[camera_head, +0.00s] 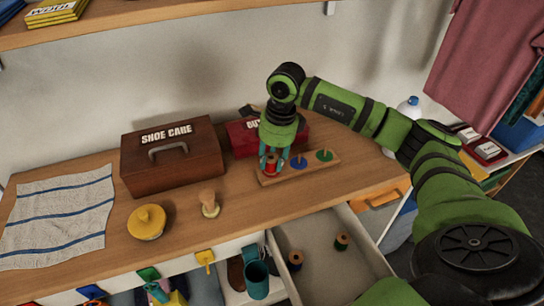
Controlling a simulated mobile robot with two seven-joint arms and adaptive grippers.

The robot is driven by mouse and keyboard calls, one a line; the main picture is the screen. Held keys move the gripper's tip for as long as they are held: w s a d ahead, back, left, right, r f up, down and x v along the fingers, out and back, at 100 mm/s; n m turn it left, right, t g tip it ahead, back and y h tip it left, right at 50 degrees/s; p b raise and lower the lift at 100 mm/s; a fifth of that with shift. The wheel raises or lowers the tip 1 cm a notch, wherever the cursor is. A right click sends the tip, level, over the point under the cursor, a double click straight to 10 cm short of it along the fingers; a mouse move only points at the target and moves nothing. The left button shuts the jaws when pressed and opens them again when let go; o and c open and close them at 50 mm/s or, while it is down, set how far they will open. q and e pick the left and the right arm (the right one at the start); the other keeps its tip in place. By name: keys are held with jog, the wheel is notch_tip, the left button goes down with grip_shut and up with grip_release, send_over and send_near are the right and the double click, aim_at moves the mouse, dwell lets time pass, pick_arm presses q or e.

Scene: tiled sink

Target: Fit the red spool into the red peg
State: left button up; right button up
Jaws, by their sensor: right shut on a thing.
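The red spool (271,165) is between the teal fingers of my right gripper (271,162), which is shut on it and points down. It is at the left end of the wooden peg board (299,170). The red peg is hidden by the spool and fingers, and I cannot tell whether the spool is around it or just above it. The blue peg base (298,163) and the green peg base (324,155) are bare on the board. My left gripper is not in view.
A brown shoe care box (172,160) and a red box (243,140) stand behind. A yellow round tin (146,222) and a wooden-handled stamp or brush (209,204) are at front left.

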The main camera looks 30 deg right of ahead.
jog(key=shift+f, duration=0.15)
jog(key=o, duration=0.9)
jog(key=shift+o, duration=0.2)
jog(key=shift+r, duration=0.2)
notch_tip(320, 180, up, 12)
jog(key=s+d+b, duration=0.1)
jog(key=b, duration=0.1)
jog(key=shift+f, duration=0.1)
